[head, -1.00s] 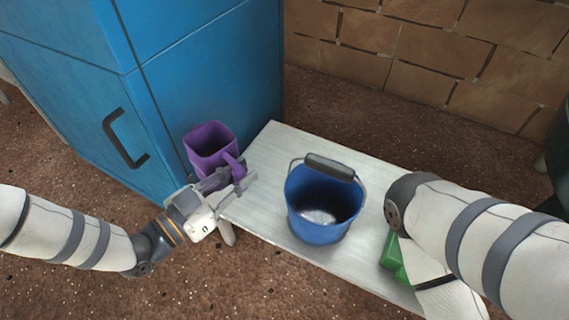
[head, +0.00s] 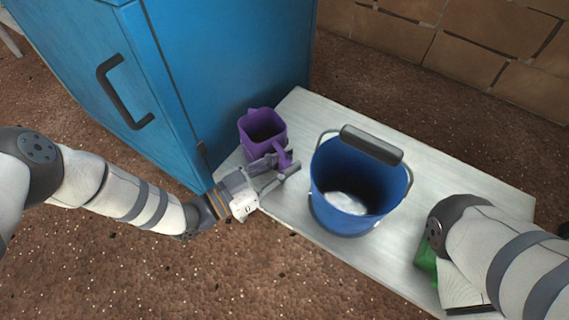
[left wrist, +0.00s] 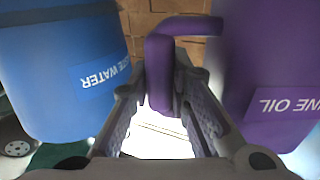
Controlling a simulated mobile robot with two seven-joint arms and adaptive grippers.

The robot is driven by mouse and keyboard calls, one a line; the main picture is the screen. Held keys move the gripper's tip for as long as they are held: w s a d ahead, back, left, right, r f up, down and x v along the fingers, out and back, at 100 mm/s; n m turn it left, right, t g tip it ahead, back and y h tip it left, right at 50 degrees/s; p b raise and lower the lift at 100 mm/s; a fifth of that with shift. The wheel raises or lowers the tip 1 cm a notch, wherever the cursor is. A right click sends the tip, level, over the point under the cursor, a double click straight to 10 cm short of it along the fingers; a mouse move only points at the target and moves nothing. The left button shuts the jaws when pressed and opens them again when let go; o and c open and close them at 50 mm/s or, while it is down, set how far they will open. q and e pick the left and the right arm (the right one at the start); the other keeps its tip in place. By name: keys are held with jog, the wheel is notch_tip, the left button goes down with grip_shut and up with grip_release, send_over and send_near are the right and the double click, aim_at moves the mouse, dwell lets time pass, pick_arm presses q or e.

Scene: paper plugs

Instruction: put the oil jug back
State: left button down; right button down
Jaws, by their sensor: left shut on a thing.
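The purple oil jug (head: 262,128) stands at the left end of the pale board, close to the blue cabinet. Its label reads "...NE OIL" in the left wrist view (left wrist: 288,104), upside down. My left gripper (head: 279,170) is shut on the jug's handle, which shows between the two fingers in the left wrist view (left wrist: 160,75). The jug looks upright; whether its base touches the board is hard to tell. My right arm comes in at the lower right, but its gripper is hidden or out of frame.
A blue bucket (head: 350,205) labelled "WATER" stands on the pale board (head: 455,165), right of the jug. A green thing (head: 426,262) is partly hidden behind my right arm. The blue cabinet (head: 225,70) with a dark handle borders the left. A brick wall (head: 480,50) stands behind.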

pick_arm(q)
jog(key=c, duration=1.5)
grip_release()
jog(key=shift+f, duration=0.1)
jog(key=shift+a+r, duration=0.1)
jog(key=shift+r, duration=0.2)
jog(key=p+v, duration=0.2)
jog(key=v, duration=1)
jog(key=shift+f, duration=0.1)
